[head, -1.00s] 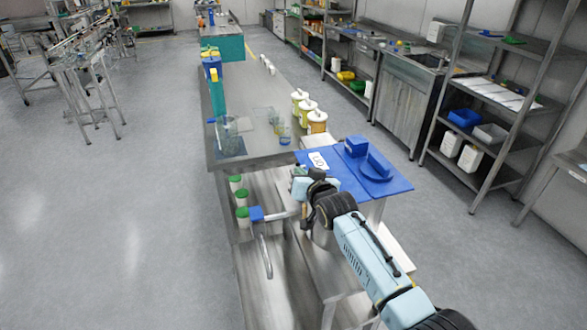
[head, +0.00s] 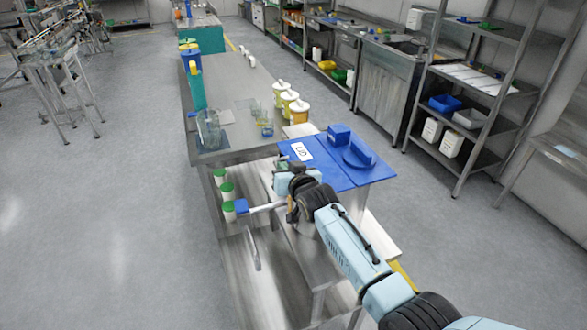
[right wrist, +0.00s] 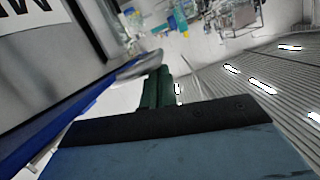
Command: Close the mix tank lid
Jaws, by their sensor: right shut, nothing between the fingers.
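The flat blue top (head: 350,178) at the near end of the bench carries a white label (head: 301,151) and raised blue parts, including a round one (head: 359,154). I cannot tell for sure which piece is the mix tank lid. A grey rod with a blue end (head: 241,206) sticks out to the left below it. My right gripper (head: 284,182) is beside the top's near left edge; its fingers are hard to make out there. In the right wrist view its dark green fingers (right wrist: 157,88) are together and empty, beside a blue edge (right wrist: 72,118). My left gripper is not in view.
The steel bench (head: 235,115) runs away behind, with yellow tubs (head: 290,101) and clear beakers (head: 209,132) on it. White green-capped containers (head: 227,192) stand below. Shelving (head: 470,100) is at the right.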

